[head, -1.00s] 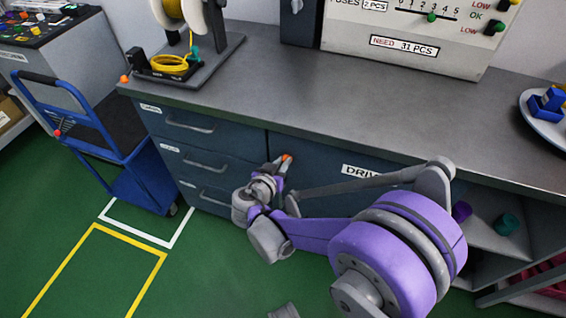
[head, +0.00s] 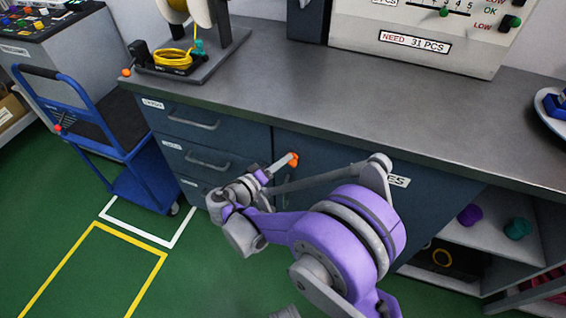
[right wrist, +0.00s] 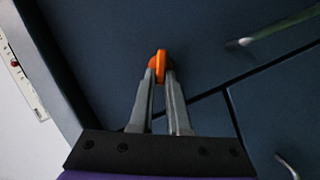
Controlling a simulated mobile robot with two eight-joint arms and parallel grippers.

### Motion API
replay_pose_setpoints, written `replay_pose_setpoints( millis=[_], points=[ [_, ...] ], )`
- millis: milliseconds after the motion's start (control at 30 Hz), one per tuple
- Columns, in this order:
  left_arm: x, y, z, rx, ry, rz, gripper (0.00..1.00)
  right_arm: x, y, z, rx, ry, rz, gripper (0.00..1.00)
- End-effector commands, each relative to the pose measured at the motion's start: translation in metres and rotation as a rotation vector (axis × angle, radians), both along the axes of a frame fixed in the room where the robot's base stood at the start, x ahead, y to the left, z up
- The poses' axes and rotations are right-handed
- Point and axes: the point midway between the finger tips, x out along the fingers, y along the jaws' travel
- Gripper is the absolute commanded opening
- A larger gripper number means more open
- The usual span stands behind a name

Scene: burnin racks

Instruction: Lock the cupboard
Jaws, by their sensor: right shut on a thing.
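The cupboard door (head: 318,150) is a dark blue front under the counter, right of the drawers, and looks closed. Its white label is mostly hidden behind my right arm. A small orange piece (head: 293,159), like a key or knob, sits at the upper left of the door. My right gripper (head: 286,162) reaches it from the lower left. In the right wrist view, my right gripper (right wrist: 161,75) is shut on the orange piece (right wrist: 161,62), against the dark blue front. Whether it is turned to locked I cannot tell. My left gripper is out of view.
Drawers (head: 195,122) with grey handles are left of the door. A blue trolley (head: 145,180) stands further left on the green floor. An open shelf (head: 485,235) with purple and teal spools is at the right. The grey counter (head: 330,100) above has a clear middle.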

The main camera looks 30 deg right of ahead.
Motion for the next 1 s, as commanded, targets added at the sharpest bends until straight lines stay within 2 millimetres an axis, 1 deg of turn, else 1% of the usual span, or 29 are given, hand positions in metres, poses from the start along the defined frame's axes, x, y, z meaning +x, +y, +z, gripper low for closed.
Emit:
replay_pose_setpoints(
  millis=[33, 200, 500, 700, 1000],
  points=[
    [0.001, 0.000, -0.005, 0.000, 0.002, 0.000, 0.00, 0.001, -0.001, -0.003, -0.031, 0.032, -0.002, 0.00],
    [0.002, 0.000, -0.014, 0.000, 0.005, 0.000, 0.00, 0.002, 0.000, -0.006, -0.129, 0.149, -0.002, 0.00],
    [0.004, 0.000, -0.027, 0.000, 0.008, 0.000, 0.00, 0.002, 0.000, -0.008, -0.265, 0.305, -0.002, 0.00],
    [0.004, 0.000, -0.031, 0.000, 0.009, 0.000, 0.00, 0.002, 0.000, -0.009, -0.316, 0.366, -0.003, 0.00],
    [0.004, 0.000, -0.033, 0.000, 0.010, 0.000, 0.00, 0.002, 0.000, -0.008, -0.342, 0.397, -0.003, 0.00]
  ],
)
